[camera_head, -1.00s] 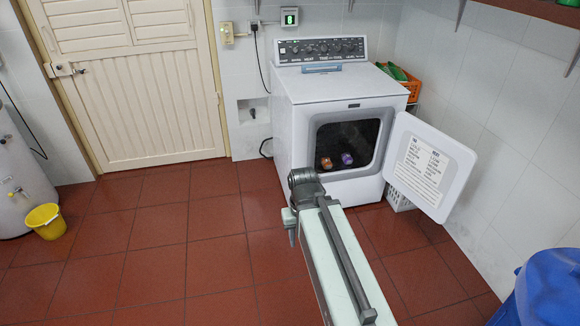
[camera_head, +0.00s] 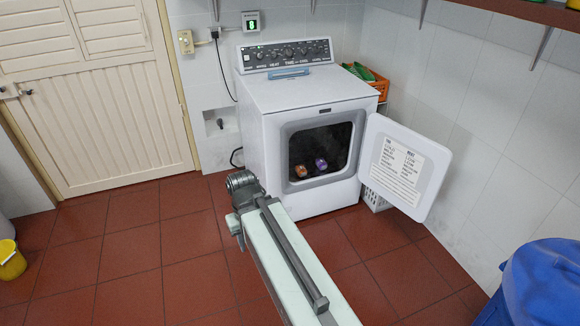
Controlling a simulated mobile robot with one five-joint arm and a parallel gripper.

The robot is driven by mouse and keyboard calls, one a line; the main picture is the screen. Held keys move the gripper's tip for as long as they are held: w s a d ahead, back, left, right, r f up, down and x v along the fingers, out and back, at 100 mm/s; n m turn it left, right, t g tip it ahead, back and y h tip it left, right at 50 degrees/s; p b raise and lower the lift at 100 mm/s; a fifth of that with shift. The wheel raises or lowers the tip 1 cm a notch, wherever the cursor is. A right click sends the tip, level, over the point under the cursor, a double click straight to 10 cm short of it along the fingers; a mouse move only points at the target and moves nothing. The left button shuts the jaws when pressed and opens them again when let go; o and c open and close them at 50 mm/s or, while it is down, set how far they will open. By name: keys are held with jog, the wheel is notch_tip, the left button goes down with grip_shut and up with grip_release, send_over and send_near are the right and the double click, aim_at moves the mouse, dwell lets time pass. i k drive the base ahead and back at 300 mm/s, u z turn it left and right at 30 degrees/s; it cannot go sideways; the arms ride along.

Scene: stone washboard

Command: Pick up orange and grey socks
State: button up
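Two small rolled items lie side by side inside the open white dryer (camera_head: 300,95). The left one is an orange sock bundle (camera_head: 301,171), looking brownish in the dark drum. The right one (camera_head: 321,164) looks purple-grey; I cannot tell whether it is the grey sock. My arm reaches up from the bottom of the picture and its far joint is in front of the dryer's lower left corner. My gripper fingers cannot be made out; they are hidden beyond or below that joint. Nothing of mine is seen inside the dryer.
The dryer door (camera_head: 403,166) stands open to the right. A white basket (camera_head: 375,199) is partly behind it. A blue bin (camera_head: 545,285) stands at lower right, a yellow bucket (camera_head: 10,262) at far left.

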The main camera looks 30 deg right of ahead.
aim_at(300, 169)
jog(key=i, duration=1.3)
jog(key=z, duration=0.1)
